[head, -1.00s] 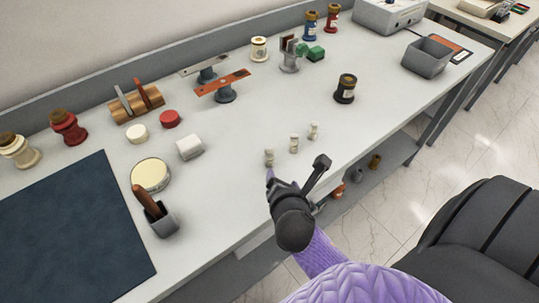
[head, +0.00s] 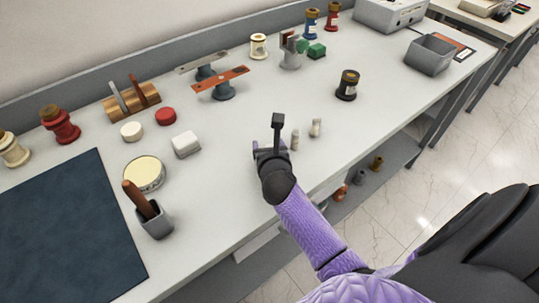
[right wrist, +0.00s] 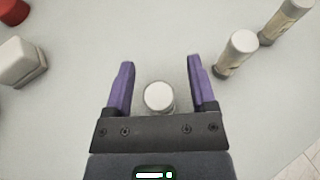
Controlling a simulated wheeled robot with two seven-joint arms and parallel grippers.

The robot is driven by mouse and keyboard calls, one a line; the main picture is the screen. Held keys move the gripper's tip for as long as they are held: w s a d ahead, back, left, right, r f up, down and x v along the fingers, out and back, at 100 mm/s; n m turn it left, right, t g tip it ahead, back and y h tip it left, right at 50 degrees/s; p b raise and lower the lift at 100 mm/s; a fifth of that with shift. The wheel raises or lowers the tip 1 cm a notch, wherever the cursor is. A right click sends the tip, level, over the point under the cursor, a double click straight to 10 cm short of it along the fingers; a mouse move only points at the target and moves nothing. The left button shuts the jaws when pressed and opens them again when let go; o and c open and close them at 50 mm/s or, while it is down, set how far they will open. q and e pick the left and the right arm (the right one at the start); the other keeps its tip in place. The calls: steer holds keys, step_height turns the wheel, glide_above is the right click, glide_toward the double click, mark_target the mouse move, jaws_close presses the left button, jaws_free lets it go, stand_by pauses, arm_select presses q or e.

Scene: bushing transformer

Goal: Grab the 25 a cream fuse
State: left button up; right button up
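Three small cream cylindrical fuses stand upright near the front edge of the table. In the right wrist view one fuse (right wrist: 159,97) is between the spread purple fingers of my right gripper (right wrist: 160,75), with a gap on both sides. In the head view my right gripper (head: 267,138) hides that fuse. The second fuse (head: 295,140) and third fuse (head: 316,128) stand to its right, also in the right wrist view as second (right wrist: 237,55) and third (right wrist: 286,20). I cannot read any rating on them. My left gripper is not in view.
A white block (head: 186,145), a round cream tin (head: 145,174) and a grey cup with a brown handle (head: 154,220) are left of my gripper. A dark jar-like fuse (head: 347,85) stands behind the small fuses. The table between is clear.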

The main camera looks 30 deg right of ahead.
jaws_close()
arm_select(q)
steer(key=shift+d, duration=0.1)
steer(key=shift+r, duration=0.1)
arm_select(e)
steer(key=shift+r, duration=0.1)
